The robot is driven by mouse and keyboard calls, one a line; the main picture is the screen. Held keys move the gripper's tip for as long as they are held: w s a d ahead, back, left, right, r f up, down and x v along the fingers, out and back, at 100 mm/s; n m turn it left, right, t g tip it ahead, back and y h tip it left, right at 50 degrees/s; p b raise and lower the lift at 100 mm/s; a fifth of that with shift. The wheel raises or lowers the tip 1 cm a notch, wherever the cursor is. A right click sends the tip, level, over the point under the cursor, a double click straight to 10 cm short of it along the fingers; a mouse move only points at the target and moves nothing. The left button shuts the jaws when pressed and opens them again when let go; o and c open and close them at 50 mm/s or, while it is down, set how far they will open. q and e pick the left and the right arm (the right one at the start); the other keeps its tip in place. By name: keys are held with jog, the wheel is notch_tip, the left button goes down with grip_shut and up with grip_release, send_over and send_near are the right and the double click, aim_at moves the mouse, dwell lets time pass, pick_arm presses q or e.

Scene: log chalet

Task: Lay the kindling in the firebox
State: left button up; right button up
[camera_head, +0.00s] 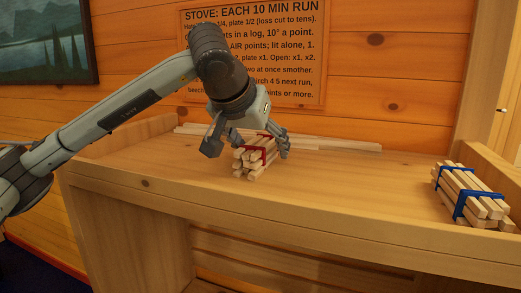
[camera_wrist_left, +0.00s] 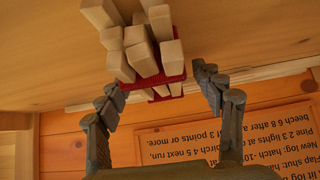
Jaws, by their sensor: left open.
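A bundle of pale kindling sticks tied with a red band (camera_head: 250,163) lies on the wooden bench top. It also shows at the top of the left wrist view (camera_wrist_left: 140,42). My left gripper (camera_head: 247,148) is open above and around the red-banded bundle, with a finger on either side. In the left wrist view its fingers (camera_wrist_left: 160,98) are spread with a gap to the bundle. A second kindling bundle with blue bands (camera_head: 468,194) lies at the right end of the bench. No firebox is in view. My right gripper is not in view.
The wooden bench (camera_head: 340,195) has clear room between the two bundles. Long thin pale strips (camera_head: 335,146) lie along its back edge. A wooden sign (camera_head: 290,90) with stove text hangs on the log wall behind. A raised side board (camera_head: 490,163) closes the right end.

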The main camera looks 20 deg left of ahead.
pick_arm(q)
jog(key=c, duration=1.4)
jog(key=shift+r, duration=0.15)
